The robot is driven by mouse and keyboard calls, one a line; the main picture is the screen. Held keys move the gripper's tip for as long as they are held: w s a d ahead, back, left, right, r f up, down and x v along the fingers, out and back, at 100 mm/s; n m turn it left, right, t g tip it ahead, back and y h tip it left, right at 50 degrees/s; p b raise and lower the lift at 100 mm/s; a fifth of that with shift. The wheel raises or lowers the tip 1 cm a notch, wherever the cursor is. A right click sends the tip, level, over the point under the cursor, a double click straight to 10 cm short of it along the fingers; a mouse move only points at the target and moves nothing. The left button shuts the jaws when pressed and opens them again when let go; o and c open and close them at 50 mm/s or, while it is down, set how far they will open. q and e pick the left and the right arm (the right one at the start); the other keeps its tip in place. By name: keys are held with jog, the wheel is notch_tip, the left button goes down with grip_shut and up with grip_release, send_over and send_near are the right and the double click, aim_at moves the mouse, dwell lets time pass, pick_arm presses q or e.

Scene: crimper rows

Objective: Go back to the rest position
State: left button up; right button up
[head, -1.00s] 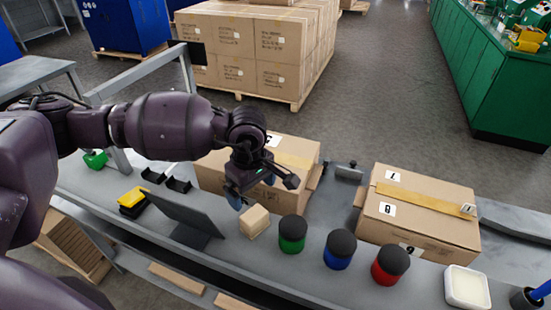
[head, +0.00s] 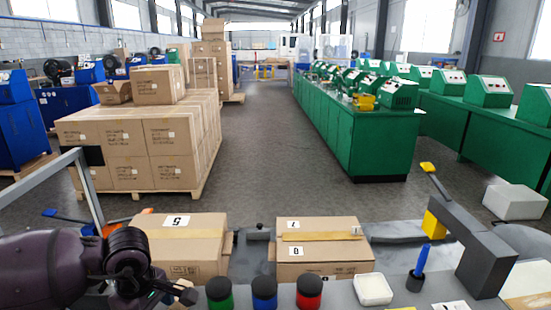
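My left arm comes in at the lower left. Its gripper (head: 150,297) hangs low at the bottom edge of the head view, in front of the cardboard box labelled 5 (head: 180,245). The fingers are dark and partly cut off, so their opening is unclear. A tan block (head: 186,294) shows partly just right of the gripper; I cannot tell whether they touch. My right gripper and arm are not in view.
On the bench stand black-lidded jars in green (head: 219,294), blue (head: 264,291) and red (head: 309,291). A white dish (head: 373,290), a second carton (head: 322,248) and a dark grey stand (head: 475,250) are to the right.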

pick_arm(q)
jog(key=w+d+r+n+t+h, duration=0.1)
jog(key=d+r+n+t+h, duration=0.1)
jog(key=d+r+n+h, duration=0.7)
jog(key=d+r+n+t+h, duration=0.1)
jog(key=d+r+n+h, duration=0.4)
jog(key=d+h, duration=0.4)
jog(key=w+a+f+n+t+y, duration=0.25)
jog(key=n+t, duration=0.45)
jog(key=n, duration=0.5)
jog(key=w+a+f+n+t+y, duration=0.25)
jog(key=n+t, duration=0.35)
jog(key=n, duration=0.5)
jog(key=s+a+f+n+y, duration=0.5)
jog(key=a+f+n+y, duration=0.3)
jog(key=f+n, duration=0.35)
jog(key=s+a+f+n+g+y, duration=0.2)
jog(key=s+a+f+n, duration=0.2)
jog(key=s+f, duration=0.4)
jog(key=s+a+f+n+g+y, duration=0.3)
jog(key=s+f, duration=0.5)
jog(key=s, duration=0.4)
jog(key=shift+s+a+n+p, duration=0.35)
jog(key=shift+n, duration=0.2)
